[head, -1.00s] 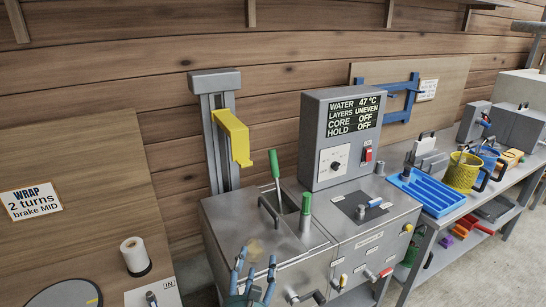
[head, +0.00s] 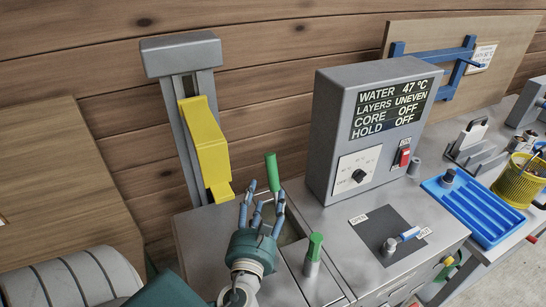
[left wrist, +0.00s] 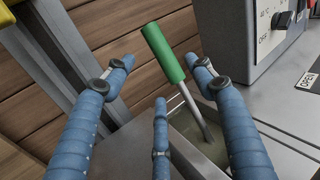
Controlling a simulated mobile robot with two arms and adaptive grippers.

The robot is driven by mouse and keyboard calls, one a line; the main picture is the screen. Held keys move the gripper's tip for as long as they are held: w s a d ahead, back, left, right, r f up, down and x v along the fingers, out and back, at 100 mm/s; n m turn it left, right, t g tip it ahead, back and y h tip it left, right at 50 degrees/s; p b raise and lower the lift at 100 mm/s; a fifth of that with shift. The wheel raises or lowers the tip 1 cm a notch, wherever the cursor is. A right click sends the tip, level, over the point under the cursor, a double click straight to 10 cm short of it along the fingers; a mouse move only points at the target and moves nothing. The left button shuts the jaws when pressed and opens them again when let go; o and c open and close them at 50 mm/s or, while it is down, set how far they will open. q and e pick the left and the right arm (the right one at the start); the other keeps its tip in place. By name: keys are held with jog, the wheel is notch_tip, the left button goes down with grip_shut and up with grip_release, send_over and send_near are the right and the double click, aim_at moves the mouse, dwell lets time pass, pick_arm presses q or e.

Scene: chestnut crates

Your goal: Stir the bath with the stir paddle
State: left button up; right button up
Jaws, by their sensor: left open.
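The stir paddle (head: 272,172) has a green handle on a metal shaft and leans in the bath (head: 290,232), an open well in the grey metal cabinet. In the left wrist view the handle (left wrist: 163,52) rises between my spread fingers, and its shaft runs down into the murky bath (left wrist: 210,145). My left gripper (head: 262,197), with blue-grey fingers, is open around or just in front of the handle in the head view; contact cannot be told. Its fingers partly hide the shaft and bath. My right gripper is not in view.
A second green handle (head: 314,246) stands upright beside the bath. A control box (head: 330,120) reads water 47 °C, layers uneven, core off, hold off. A yellow part (head: 205,145) on a grey post stands behind the bath. A blue tray (head: 475,210) lies at right.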

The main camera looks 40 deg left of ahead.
aim_at(269, 175)
pick_arm(q)
jog(key=p+x, duration=0.2)
jog(key=x, duration=0.8)
jog(key=shift+a+r+p, duration=0.1)
jog(key=shift+a+p, duration=0.05)
jog(key=shift+p, duration=0.15)
jog(key=shift+w, duration=0.1)
